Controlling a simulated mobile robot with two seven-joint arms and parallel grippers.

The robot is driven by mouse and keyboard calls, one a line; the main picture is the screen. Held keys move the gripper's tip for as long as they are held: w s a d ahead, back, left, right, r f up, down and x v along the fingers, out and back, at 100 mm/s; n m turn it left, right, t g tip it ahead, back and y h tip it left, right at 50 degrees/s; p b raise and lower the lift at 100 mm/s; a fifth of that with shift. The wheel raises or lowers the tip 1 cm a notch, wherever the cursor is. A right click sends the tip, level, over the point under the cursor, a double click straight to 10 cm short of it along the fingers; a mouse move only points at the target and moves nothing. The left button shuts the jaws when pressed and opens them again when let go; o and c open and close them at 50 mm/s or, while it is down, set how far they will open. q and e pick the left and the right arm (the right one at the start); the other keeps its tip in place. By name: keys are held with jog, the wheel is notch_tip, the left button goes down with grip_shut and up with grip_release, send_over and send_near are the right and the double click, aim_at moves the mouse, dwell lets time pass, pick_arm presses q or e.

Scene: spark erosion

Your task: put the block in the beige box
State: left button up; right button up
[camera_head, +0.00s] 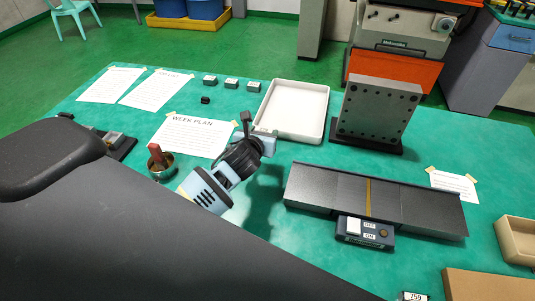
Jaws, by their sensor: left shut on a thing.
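My left gripper (250,128) reaches over the middle of the green table, with one dark finger pointing up. It is shut on a small grey block (265,142), partly hidden by the gripper. The block is just below the near-left corner of the white tray, as seen here; its height above the table is hard to tell. The beige box (507,243) stands open at the right edge of the view, well to the right of the gripper and partly cut off. My right gripper is not in view.
A dark magnetic plate (400,202) with a switch box (365,232) lies between gripper and box. An upright drilled plate (378,110) stands behind it. Several small grey blocks (231,84) sit behind a paper (190,134). The white tray (322,112) is empty.

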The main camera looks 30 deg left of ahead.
pick_arm(q)
jog(key=shift+a+r, duration=0.1)
jog(key=shift+r, duration=0.05)
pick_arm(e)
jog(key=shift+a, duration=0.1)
pick_arm(q)
jog(key=b, duration=0.1)
send_over(263, 161)
notch_tip(263, 161, down, 5)
jog(key=shift+f, duration=0.65)
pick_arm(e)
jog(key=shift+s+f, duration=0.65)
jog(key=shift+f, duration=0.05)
pick_arm(q)
jog(key=shift+f+b, duration=0.45)
jog(key=shift+f, duration=1.4)
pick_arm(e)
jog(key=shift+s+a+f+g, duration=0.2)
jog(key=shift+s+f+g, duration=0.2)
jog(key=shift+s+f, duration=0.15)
pick_arm(q)
jog(key=shift+w, duration=0.1)
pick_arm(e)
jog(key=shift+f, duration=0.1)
